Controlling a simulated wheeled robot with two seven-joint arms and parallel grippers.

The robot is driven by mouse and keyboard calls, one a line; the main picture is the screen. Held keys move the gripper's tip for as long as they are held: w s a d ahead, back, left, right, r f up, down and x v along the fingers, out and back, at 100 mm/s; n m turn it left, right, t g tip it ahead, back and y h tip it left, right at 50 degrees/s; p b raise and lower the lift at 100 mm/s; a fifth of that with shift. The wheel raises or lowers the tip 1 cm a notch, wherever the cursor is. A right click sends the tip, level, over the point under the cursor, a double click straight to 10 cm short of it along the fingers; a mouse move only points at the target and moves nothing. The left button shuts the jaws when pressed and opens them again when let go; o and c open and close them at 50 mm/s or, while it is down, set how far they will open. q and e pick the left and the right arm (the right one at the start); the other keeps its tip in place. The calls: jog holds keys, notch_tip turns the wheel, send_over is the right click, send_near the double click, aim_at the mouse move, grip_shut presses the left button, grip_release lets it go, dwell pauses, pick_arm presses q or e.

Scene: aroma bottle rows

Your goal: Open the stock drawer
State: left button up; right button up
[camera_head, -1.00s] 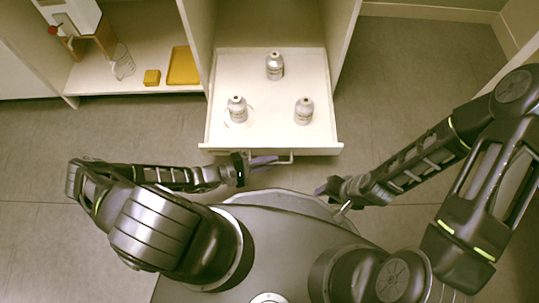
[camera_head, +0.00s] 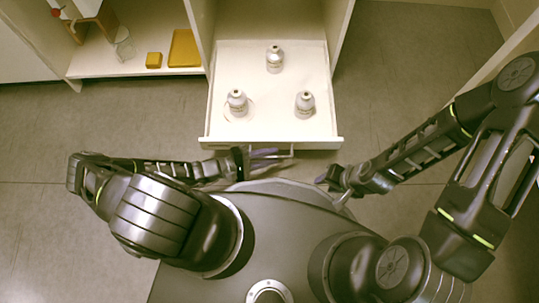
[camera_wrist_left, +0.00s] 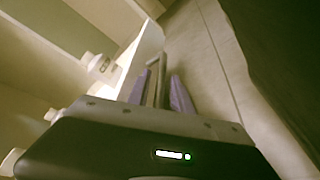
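My left gripper (camera_head: 264,155) is at the handle. In the left wrist view, its two purple fingers (camera_wrist_left: 160,88) lie on either side of the handle bar, shut on it. My right gripper (camera_head: 322,180) is right of the handle, apart from the drawer; its finger opening is unclear.
A shelf at the left holds a yellow tray (camera_head: 185,49), a small yellow block (camera_head: 154,60) and a clear glass (camera_head: 123,46). Grey floor (camera_head: 415,75) is clear to the right of the drawer. A wall panel (camera_head: 500,62) stands at the right edge.

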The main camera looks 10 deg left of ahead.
pick_arm(q)
jog(key=shift+o, duration=0.4)
jog(key=shift+s+a+r, duration=0.1)
jog(key=shift+s+a, duration=0.05)
jog(key=shift+a, duration=0.05)
jog(key=p+v, duration=0.2)
jog(key=v, duration=0.5)
